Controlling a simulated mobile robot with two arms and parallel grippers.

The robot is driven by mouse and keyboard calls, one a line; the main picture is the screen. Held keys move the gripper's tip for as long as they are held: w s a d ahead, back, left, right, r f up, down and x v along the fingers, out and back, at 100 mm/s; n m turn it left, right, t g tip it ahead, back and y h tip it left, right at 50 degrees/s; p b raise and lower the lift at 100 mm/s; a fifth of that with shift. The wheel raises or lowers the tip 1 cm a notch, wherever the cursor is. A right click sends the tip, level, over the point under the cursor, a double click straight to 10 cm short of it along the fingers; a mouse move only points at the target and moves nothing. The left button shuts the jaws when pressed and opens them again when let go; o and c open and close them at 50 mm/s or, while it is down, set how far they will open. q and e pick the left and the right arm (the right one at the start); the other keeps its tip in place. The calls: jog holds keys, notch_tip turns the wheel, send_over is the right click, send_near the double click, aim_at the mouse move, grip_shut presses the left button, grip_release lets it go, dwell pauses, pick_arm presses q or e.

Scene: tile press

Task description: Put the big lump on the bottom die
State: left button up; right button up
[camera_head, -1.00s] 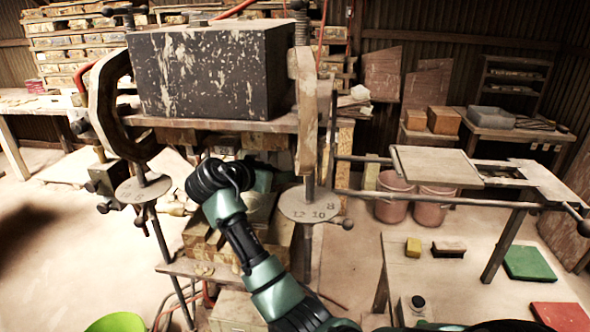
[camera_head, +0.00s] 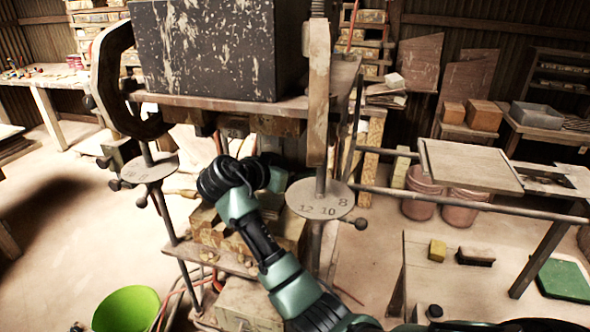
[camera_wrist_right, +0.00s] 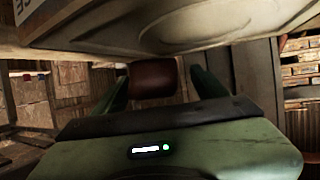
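In the right wrist view a reddish-brown lump (camera_wrist_right: 152,80) shows between the two dark fingers of my right gripper (camera_wrist_right: 157,76). The fingers stand apart, with a dark gap at least on the lump's right side. Whether the lump rests on something is hidden. In the head view my right arm reaches up from the bottom middle, and its hand (camera_head: 277,178) is under the press, below the large dark block (camera_head: 215,48). The fingertips and the lump cannot be made out there. I cannot identify the bottom die. My left gripper is not in view.
A press post with a numbered disc (camera_head: 320,199) stands close to the right of my arm. A pale surface spans the top of the right wrist view, close above the fingers. A low table (camera_head: 425,285) and a green bucket (camera_head: 127,309) stand nearby.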

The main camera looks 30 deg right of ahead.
jog(key=shift+d, duration=0.15)
jog(key=shift+d+f, duration=0.1)
jog(key=shift+d, duration=0.2)
jog(key=shift+a, duration=0.35)
jog(key=shift+a+r+b, duration=0.2)
jog(key=shift+a+b, duration=0.15)
jog(key=shift+b, duration=0.05)
jog(key=b+v, duration=0.4)
jog(key=v, duration=0.6)
jog(key=shift+s+a+r, duration=0.1)
jog(key=shift+a+r, duration=0.05)
jog(key=shift+s+a+r, duration=0.1)
jog(key=shift+a+r, duration=0.05)
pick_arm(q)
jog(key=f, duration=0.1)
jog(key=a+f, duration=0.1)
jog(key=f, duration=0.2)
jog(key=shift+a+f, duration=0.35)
